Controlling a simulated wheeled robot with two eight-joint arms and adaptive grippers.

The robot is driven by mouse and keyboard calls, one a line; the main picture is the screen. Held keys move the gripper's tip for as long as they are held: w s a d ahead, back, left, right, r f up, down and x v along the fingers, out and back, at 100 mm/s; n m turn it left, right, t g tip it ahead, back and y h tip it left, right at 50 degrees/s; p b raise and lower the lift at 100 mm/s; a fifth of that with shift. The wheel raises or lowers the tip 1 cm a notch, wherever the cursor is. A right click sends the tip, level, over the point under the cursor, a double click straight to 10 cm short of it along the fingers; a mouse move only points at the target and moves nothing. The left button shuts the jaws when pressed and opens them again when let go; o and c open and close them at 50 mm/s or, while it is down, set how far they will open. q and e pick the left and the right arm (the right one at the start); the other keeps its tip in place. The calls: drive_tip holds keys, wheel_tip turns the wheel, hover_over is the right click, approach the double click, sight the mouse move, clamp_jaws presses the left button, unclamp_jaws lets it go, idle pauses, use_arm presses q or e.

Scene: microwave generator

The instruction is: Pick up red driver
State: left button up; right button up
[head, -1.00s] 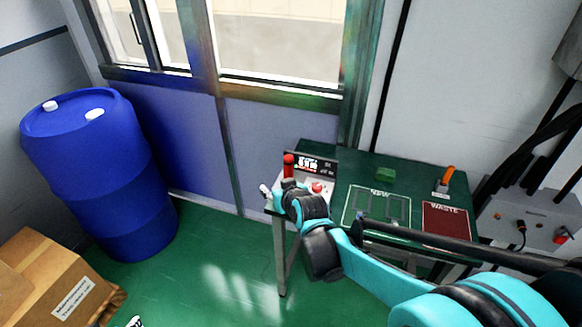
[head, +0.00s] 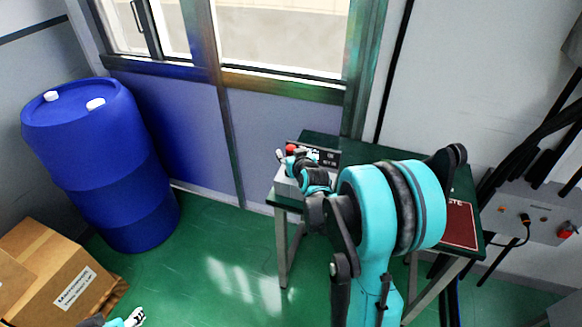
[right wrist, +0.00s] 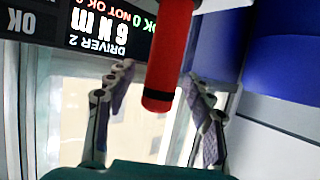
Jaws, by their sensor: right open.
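The red driver (head: 291,149) shows as a small red top at the far left end of the green table, next to a display. In the right wrist view, its red shaft (right wrist: 168,65) with a dark band hangs between the two spread fingers. My right gripper (head: 282,158) is open at the driver; in the wrist view (right wrist: 158,74) a gap shows on each side of the shaft. My right arm hides the driver's lower part in the head view. My left gripper (head: 136,317) shows only as a pale tip at the bottom edge; its jaw state is unclear.
A display reading "DRIVER 2" (right wrist: 105,38) is close beside the driver. The green table (head: 318,142) carries a red waste mat (head: 461,226), partly behind my arm. A blue barrel (head: 95,165) and a cardboard box (head: 60,270) stand left. Open floor lies between.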

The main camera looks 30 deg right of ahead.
drive_tip(key=c, duration=0.3)
clamp_jaws()
